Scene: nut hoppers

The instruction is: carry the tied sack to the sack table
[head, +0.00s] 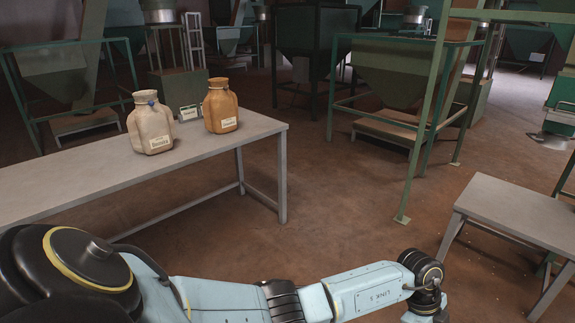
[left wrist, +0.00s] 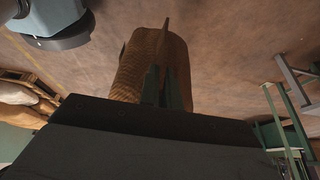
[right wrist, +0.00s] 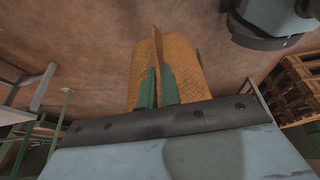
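A brown woven sack (left wrist: 135,62) hangs in front of my left gripper (left wrist: 166,88) in the left wrist view. The gripper's narrow fingers are close together on a thin upright edge of it. In the right wrist view, a sack of the same cloth (right wrist: 186,65) is between the green fingers of my right gripper (right wrist: 157,88), which look shut on its edge. It looks like one sack held from two sides. Its tie is hidden. Neither gripper shows in the head view. A long grey table (head: 80,193) stands at left in the head view.
A pale sack (head: 151,127) and an orange-brown sack (head: 219,106), both labelled, stand on the long table with a small sign (head: 188,113). A smaller grey table (head: 520,212) is at right. Green-framed hoppers (head: 395,75) stand behind. Brown floor between the tables is clear. Wooden pallets (right wrist: 296,88) are nearby.

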